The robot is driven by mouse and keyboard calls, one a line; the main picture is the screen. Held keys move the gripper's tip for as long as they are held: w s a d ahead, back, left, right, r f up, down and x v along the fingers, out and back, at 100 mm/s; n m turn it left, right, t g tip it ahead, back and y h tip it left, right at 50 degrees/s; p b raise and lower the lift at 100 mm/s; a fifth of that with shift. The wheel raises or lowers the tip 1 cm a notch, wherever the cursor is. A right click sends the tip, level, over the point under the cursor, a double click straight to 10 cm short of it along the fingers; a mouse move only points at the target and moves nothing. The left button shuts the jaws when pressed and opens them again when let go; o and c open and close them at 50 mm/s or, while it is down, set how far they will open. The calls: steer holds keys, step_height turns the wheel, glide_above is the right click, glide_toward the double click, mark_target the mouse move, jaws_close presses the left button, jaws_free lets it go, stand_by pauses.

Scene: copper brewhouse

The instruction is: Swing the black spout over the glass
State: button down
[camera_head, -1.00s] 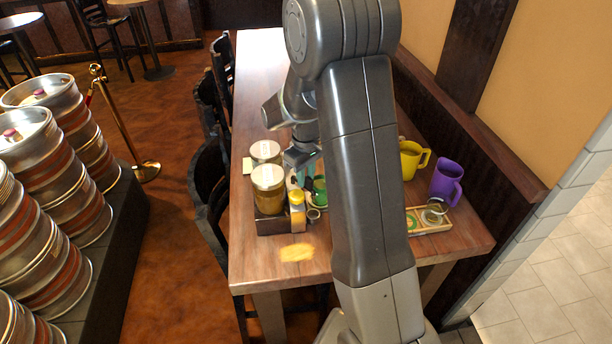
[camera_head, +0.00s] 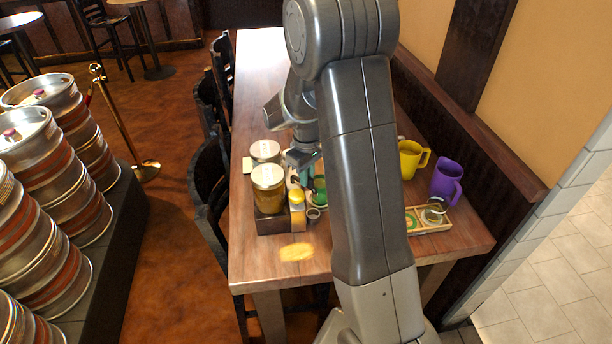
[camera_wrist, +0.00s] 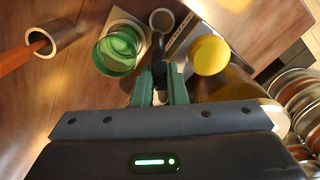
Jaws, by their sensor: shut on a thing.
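The black spout (camera_wrist: 157,42) stands between the teal fingers of my gripper (camera_wrist: 159,80) in the wrist view; my gripper is shut on it. A green glass (camera_wrist: 117,50) is just left of the spout there. The spout's visible end is beside the glass's rim, not clearly over it. My gripper is mostly hidden by my arm there, and I cannot make out the spout's tip.
Two lidded jars (camera_head: 268,192) and a yellow-capped bottle (camera_head: 297,210) stand close to the left. A small cup (camera_head: 313,214) is in front of the glass. A yellow mug (camera_head: 409,162), a purple mug (camera_head: 446,182) and a wooden tray (camera_head: 432,228) are right.

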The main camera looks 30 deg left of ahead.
steer(key=w+n, duration=0.1)
steer(key=n, duration=0.2)
steer(key=w+a+n, duration=0.1)
steer(key=w+n, duration=0.1)
steer(key=n, duration=0.1)
steer(key=w+n, duration=0.1)
steer(key=n, duration=0.3)
steer(key=shift+w+a, duration=0.15)
steer(key=shift+w, duration=0.15)
stand_by(0.5)
steer(key=c, duration=1.7)
jaws_free()
steer(key=shift+r, duration=0.1)
step_height(320, 180, up, 14)
steer(key=shift+f+b, duration=0.15)
steer(key=shift+b, duration=0.15)
step_height(320, 180, down, 14)
steer(key=shift+r, duration=0.1)
